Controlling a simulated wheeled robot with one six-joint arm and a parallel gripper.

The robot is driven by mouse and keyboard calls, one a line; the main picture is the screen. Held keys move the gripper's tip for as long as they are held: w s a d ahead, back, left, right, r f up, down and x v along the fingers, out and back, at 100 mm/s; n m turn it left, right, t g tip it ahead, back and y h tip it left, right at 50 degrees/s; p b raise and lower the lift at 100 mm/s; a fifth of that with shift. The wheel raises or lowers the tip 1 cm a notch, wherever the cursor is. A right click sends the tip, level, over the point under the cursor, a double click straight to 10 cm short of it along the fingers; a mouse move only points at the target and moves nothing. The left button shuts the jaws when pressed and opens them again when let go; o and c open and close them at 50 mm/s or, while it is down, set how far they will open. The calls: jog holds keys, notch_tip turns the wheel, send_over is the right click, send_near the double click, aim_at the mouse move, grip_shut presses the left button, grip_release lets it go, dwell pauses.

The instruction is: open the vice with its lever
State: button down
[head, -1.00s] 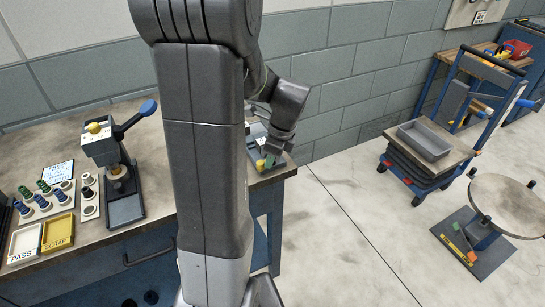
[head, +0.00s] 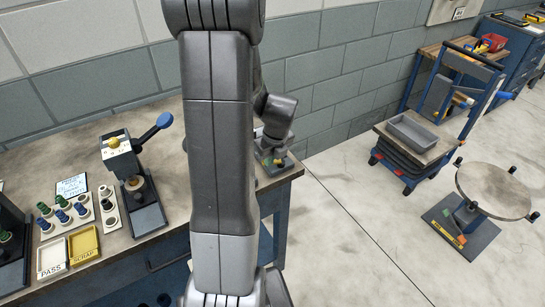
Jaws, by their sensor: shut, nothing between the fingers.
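My gripper (head: 271,151) is at the right end of the workbench, pointing down, small in the head view. It appears shut, with nothing seen in it. Just below it is a small grey fixture (head: 273,170) with yellow and green parts, at the bench corner. It may be the vice, but my arm and gripper cover much of it. I cannot make out its jaws or a lever, nor whether my gripper touches it.
A press with a blue-tipped lever (head: 151,133) stands left on the bench (head: 185,240), near PASS (head: 52,257) and SCRAP (head: 84,245) trays. A trolley with a grey tray (head: 418,135) and a round table (head: 493,190) stand right. Floor between is clear.

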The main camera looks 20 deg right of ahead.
aim_at(274, 164)
jog(key=shift+w+a, duration=0.1)
jog(key=shift+w, duration=0.35)
dwell(0.6)
jog(key=shift+s+p, duration=0.25)
jog(key=shift+p, duration=0.05)
jog(key=s+r, duration=0.6)
jog(key=r, duration=0.4)
jog(key=shift+d+b, duration=0.3)
jog(key=shift+b, duration=0.05)
jog(key=shift+f, duration=0.15)
